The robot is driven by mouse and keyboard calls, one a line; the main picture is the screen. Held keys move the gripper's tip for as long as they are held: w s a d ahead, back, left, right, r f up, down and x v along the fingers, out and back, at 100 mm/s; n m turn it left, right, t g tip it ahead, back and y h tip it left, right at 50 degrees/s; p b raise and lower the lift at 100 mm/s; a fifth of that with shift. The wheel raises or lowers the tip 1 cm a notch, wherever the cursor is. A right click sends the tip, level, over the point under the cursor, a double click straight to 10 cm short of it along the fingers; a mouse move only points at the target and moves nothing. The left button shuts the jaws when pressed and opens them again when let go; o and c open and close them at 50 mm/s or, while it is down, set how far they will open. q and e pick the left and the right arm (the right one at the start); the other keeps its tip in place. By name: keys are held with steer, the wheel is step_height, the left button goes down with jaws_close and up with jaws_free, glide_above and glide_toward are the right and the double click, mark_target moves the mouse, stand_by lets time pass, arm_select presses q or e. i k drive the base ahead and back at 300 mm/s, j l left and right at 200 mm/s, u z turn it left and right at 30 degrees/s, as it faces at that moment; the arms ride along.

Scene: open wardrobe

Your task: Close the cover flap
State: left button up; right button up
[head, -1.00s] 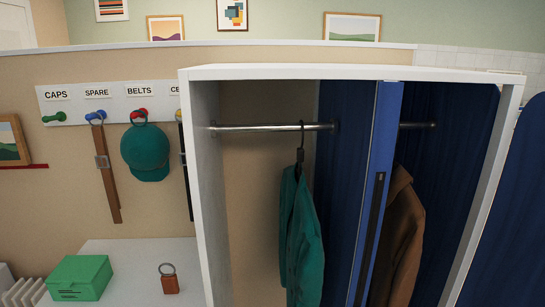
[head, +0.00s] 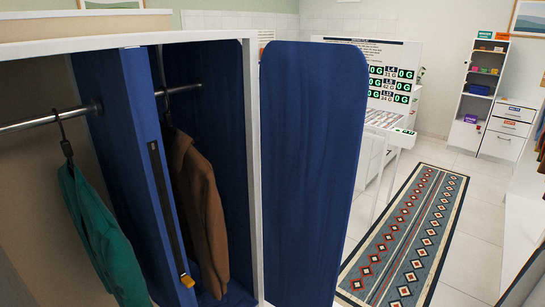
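A tall blue flap (head: 312,165) with rounded top corners stands swung out at the right side of the white wardrobe (head: 251,150). The front of the wardrobe's right compartment is uncovered. A blue divider panel (head: 140,170) with a dark vertical strip stands in the middle of the wardrobe; an orange-yellow tab (head: 187,281) shows at the strip's lower end. A brown jacket (head: 203,205) hangs right of the divider, and a teal jacket (head: 100,235) hangs left of it. Neither of my grippers shows in the head view.
A metal rail (head: 45,118) crosses the wardrobe. A patterned rug (head: 410,240) lies on the pale tiled floor to the right. A white stand with a display board (head: 393,75) and a white shelf unit (head: 480,90) are farther back.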

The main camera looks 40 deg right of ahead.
mark_target(315, 95)
steer(key=l+u, duration=0.1)
steer(key=l, duration=0.5)
steer(key=l+u, duration=0.1)
steer(key=l, duration=0.55)
steer(key=l+u, duration=0.15)
steer(key=l, duration=0.45)
steer(key=k+l+u, duration=0.1)
steer(key=l, duration=0.55)
steer(key=k+l+u, duration=0.1)
steer(key=l, duration=0.5)
steer(key=k+l+u, duration=0.1)
steer(key=l, duration=0.5)
